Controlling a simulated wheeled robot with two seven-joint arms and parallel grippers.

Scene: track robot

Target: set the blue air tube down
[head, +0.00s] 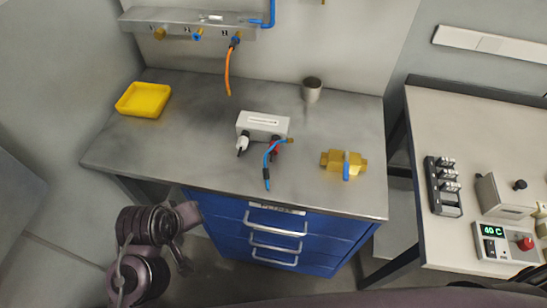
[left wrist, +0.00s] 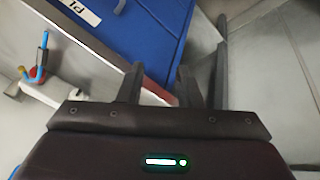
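A short blue air tube (head: 268,160) with a dark lower end lies on the grey bench (head: 190,115), in front of the white box (head: 263,124). Its upper end has a small brass-coloured tip beside the box's dark red plug; I cannot tell whether it is attached. A blue piece beside the box also shows in the left wrist view (left wrist: 42,60). My left gripper (head: 184,240) is off the bench's front edge at lower left, away from the tube. In the left wrist view its fingers (left wrist: 158,82) are apart with nothing between them. My right gripper is not in view.
Blue drawers (head: 275,235) stand under the bench. A yellow tray (head: 144,99), a metal cup (head: 312,89) and a brass valve (head: 330,160) with blue handle are on it. An orange hose (head: 228,75) hangs from the wall manifold (head: 175,23). Bench space left of the box is free.

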